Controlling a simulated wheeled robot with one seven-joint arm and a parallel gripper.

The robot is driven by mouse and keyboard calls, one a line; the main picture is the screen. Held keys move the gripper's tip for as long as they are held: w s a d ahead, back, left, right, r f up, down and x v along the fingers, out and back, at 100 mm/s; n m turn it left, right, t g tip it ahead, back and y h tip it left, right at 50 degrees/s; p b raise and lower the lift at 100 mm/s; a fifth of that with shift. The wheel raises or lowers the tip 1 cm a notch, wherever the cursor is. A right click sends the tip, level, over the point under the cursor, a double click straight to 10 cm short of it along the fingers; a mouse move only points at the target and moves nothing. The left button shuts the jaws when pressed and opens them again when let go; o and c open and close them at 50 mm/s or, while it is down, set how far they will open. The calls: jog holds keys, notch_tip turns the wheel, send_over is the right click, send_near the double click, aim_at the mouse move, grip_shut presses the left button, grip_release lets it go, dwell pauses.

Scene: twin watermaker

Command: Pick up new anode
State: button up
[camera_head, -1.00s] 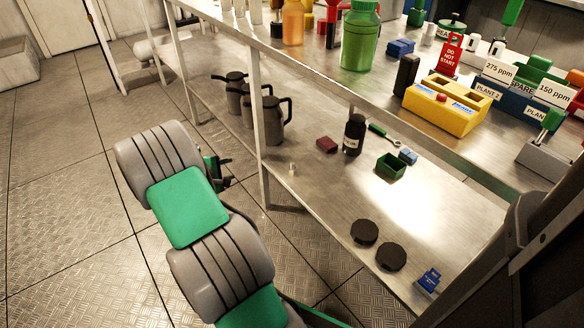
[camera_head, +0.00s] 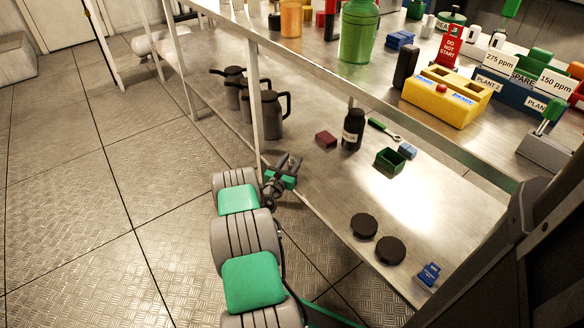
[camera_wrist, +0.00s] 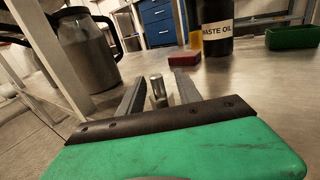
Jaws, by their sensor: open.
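A small upright silver metal cylinder (camera_wrist: 158,92), which looks like the anode, stands on the lower shelf (camera_head: 320,195). In the wrist view it shows between my two fingers, towards their far ends; I cannot tell whether either finger touches it.
A shelf post (camera_head: 255,105) and grey jugs (camera_head: 270,115) stand to the left. Beyond are a dark red block (camera_head: 325,139), a waste oil bottle (camera_head: 353,130) and a green tray (camera_head: 389,160). Two black discs (camera_head: 377,238) lie to the right. The upper shelf overhangs.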

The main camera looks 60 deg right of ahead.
jog(key=shift+c, duration=0.5)
grip_shut()
